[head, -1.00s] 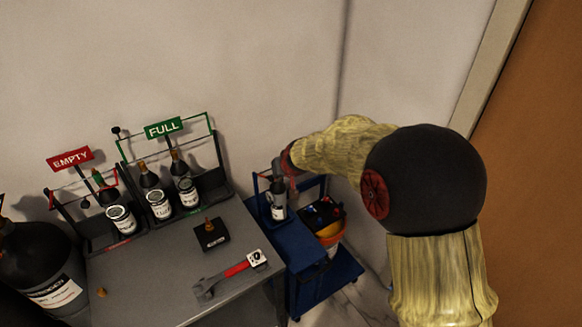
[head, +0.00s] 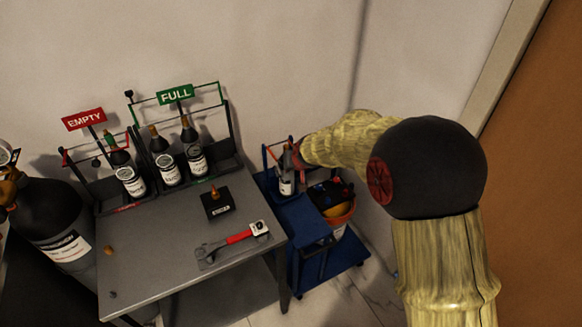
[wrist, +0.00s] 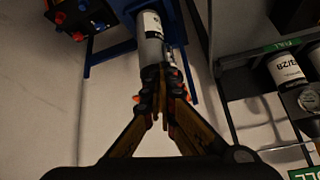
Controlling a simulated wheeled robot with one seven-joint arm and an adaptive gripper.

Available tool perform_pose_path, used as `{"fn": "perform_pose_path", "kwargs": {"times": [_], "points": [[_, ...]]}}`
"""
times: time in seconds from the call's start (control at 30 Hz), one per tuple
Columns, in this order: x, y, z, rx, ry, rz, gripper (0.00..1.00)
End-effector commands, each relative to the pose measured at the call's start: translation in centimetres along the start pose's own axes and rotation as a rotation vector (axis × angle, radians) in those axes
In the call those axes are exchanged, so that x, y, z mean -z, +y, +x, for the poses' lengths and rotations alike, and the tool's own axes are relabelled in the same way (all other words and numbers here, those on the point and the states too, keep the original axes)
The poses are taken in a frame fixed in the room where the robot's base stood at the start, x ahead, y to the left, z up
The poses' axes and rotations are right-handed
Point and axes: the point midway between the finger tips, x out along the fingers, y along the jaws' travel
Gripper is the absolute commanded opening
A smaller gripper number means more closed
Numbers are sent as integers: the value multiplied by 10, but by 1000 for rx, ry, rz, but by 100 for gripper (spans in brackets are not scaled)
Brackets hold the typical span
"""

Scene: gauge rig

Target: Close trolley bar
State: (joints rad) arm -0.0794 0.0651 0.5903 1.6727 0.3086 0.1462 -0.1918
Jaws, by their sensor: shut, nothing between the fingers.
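The blue trolley (head: 303,222) stands right of the grey table, with a small labelled cylinder (head: 286,187) upright at its back left. Blue uprights with a red-orange part rise around that cylinder; I cannot clearly tell the bar or its position. My gripper (head: 289,160) is at the top of the cylinder in the head view, mostly hidden by my arm. In the wrist view my gripper (wrist: 163,85) is shut with its fingertips together, in front of the grey cylinder (wrist: 151,45). Small orange bits show beside the fingers. Whether they touch the cylinder or bar is unclear.
The grey table (head: 150,270) holds a wrench (head: 235,240), a black block (head: 217,203), and racks of cylinders under the EMPTY sign (head: 84,119) and FULL sign (head: 175,94). An orange bucket (head: 338,212) is on the trolley's right. The wall is close behind.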

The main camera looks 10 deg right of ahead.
Motion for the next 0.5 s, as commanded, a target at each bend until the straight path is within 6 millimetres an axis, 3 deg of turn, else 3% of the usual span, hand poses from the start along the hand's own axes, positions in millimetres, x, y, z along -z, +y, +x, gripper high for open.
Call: {"fn": "perform_pose_path", "kwargs": {"times": [0.37, 0.5], "points": [[1, 0, -1, 0, 0, 0, 0], [11, 0, -9, 0, 1, 0, 0]]}}
